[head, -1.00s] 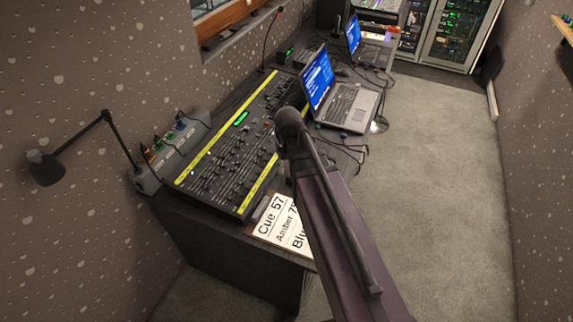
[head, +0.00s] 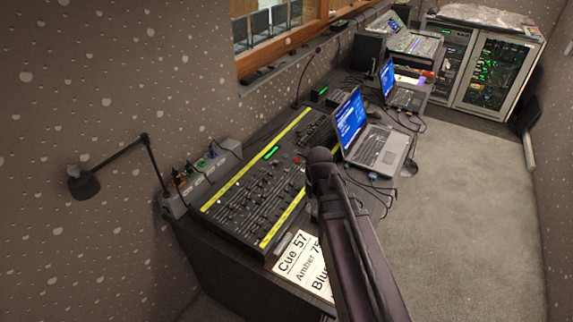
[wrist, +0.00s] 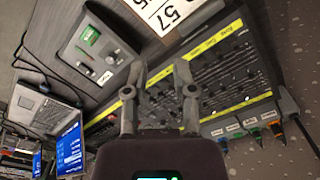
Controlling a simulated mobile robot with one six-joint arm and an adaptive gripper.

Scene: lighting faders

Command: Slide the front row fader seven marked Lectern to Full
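The lighting desk (head: 235,228) is a black sloped board with rows of small faders between two yellow label strips. The front yellow strip (head: 282,228) faces the table's near edge. In the wrist view the desk (wrist: 262,57) fills the right side, its labels too small to read, so I cannot pick out the Lectern fader. My gripper (wrist: 158,88) is open and empty, with its two fingers spread over the desk and its front strip. No contact with a fader shows. In the head view my arm hides the gripper and part of the desk's front.
A cue sign (head: 303,262) lies in front of the desk. A laptop (head: 375,145) stands to its right, with another farther back. A small box with a green light (wrist: 97,48) sits near the sign. A power strip (head: 200,178) and jointed lamp (head: 84,182) are left. Carpet (head: 460,220) is clear.

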